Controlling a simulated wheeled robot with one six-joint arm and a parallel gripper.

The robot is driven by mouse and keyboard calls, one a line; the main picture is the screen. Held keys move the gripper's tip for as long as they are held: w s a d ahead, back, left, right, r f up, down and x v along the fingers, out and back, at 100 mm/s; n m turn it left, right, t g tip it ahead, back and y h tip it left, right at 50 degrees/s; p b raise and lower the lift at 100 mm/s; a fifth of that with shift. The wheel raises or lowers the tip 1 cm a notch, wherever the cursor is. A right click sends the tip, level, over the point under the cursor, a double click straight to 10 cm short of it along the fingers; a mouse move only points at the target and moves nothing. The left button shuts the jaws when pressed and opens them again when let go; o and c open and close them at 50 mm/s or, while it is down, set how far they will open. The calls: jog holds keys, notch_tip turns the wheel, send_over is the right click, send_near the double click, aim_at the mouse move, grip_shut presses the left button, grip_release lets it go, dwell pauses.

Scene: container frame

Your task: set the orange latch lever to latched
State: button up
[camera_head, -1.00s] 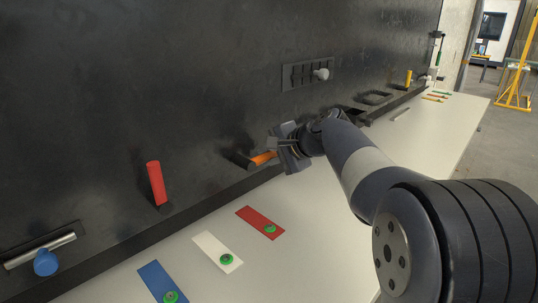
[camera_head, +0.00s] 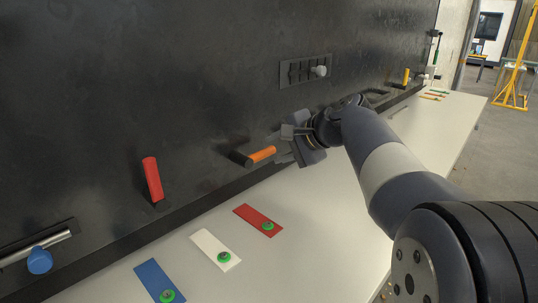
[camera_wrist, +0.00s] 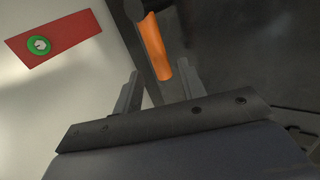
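The orange latch lever (camera_head: 262,154) sticks out from a dark pivot (camera_head: 240,158) on the black panel, pointing right and slightly up in the head view. In the wrist view the orange lever (camera_wrist: 157,48) hangs from its dark pivot, with its free end near the gap between my fingers. My gripper (camera_head: 287,144) is just right of the lever's free end in the head view. Its two fingers are spread in the wrist view (camera_wrist: 160,88), with nothing held between them. The lever and the fingers look apart.
A red lever (camera_head: 152,178) stands on the panel to the left, beside a blue-knobbed bolt (camera_head: 40,260). A slotted plate with a grey knob (camera_head: 319,71) is above right. Red (camera_head: 258,221), white (camera_head: 216,249) and blue (camera_head: 154,279) plates lie on the pale ledge.

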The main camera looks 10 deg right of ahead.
aim_at(269, 151)
jog(key=v, duration=0.5)
jog(key=shift+s+d+r+b, duration=0.15)
jog(key=shift+s+b, duration=0.15)
jog(key=p+x, duration=0.2)
jog(key=x, duration=0.9)
jog(key=shift+r, duration=0.1)
jog(key=shift+d+r, duration=0.1)
jog(key=shift+d, duration=0.05)
